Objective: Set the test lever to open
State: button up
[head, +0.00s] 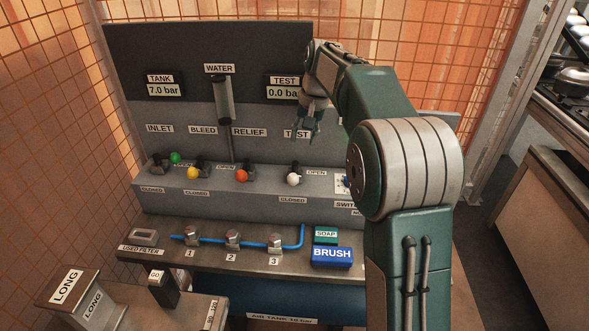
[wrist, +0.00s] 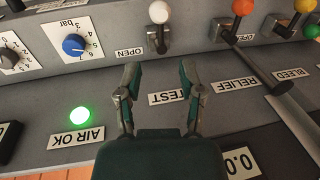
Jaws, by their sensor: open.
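The test lever has a white knob (head: 293,179) and stands on the grey ledge below the TEST label. Its knob points out toward the CLOSED label (head: 292,199); the OPEN label (head: 316,172) is to its right. In the wrist view, which looks upside down, the white knob (wrist: 158,12) is at the top centre, with OPEN to its left. My gripper (head: 309,132) is above the lever, near the TEST label. In the wrist view my gripper (wrist: 160,78) is open and empty, its fingers apart and clear of the knob.
The orange relief knob (head: 242,175), yellow bleed knob (head: 193,173) and green inlet knob (head: 175,158) stand left of the test lever. A grey water tube (head: 224,100) rises behind them. A blue dial (wrist: 73,45) and lit green AIR OK lamp (wrist: 80,118) are on the other side.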

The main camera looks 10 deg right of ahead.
aim_at(294, 173)
jog(key=f, duration=0.4)
jog(key=w+a+f, duration=0.1)
jog(key=f, duration=0.3)
jog(key=w+f, duration=0.1)
jog(key=f, duration=0.2)
jog(key=shift+a+f, duration=0.35)
jog(key=shift+f, duration=0.05)
jog(key=shift+c, duration=0.3)
grip_shut()
